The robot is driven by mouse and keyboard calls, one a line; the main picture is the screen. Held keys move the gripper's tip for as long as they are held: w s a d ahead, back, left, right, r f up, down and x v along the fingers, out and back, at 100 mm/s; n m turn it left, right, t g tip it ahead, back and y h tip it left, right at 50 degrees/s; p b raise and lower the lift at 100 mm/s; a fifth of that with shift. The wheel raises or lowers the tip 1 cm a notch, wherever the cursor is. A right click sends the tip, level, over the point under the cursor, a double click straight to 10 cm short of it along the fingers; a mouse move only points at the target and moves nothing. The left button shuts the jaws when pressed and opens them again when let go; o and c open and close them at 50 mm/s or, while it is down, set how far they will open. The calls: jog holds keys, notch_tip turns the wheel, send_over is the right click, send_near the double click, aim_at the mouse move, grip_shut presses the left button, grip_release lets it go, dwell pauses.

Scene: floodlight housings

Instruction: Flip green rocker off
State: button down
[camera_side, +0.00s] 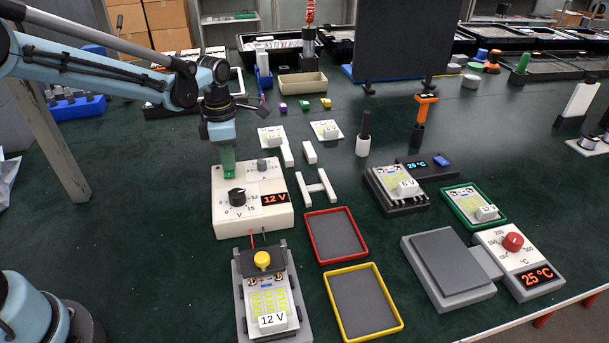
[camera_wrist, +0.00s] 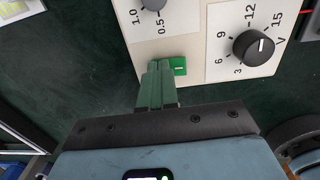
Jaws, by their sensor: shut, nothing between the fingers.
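The green rocker (camera_wrist: 179,66) is on the white power supply (camera_side: 225,221), at the edge of its panel, and shows a white line mark. My gripper (camera_wrist: 158,70) has its green fingers shut together and empty, with the tips right beside the rocker in the wrist view. I cannot tell whether they touch it. The supply's red display (camera_side: 275,198) is lit and reads 12 V.
The supply has a black voltage knob (camera_side: 237,196) and a smaller grey knob (camera_side: 263,165). Red (camera_side: 310,241) and yellow (camera_side: 338,310) trays lie to the right. Open table lies left of the supply.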

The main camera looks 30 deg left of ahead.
aim_at(228, 174)
jog(key=shift+w+a+f+h, duration=0.2)
jog(key=shift+w+f+h, duration=0.1)
jog(key=shift+f, duration=0.15)
jog(key=shift+s+d, duration=0.1)
jog(key=shift+s, duration=0.05)
jog(key=shift+s+d+r, duration=0.2)
jog(key=shift+s+d, duration=0.35)
jog(key=shift+d, duration=0.1)
jog(key=shift+s+r+y, duration=0.5)
jog(key=shift+r+y, duration=0.1)
jog(key=shift+r, duration=6.55)
jog(key=shift+t, duration=0.4)
jog(key=f, duration=0.9)
jog(key=w+a+f, duration=0.1)
jog(key=f, duration=0.3)
jog(key=shift+w+a+f, duration=0.1)
jog(key=shift+f, duration=0.15)
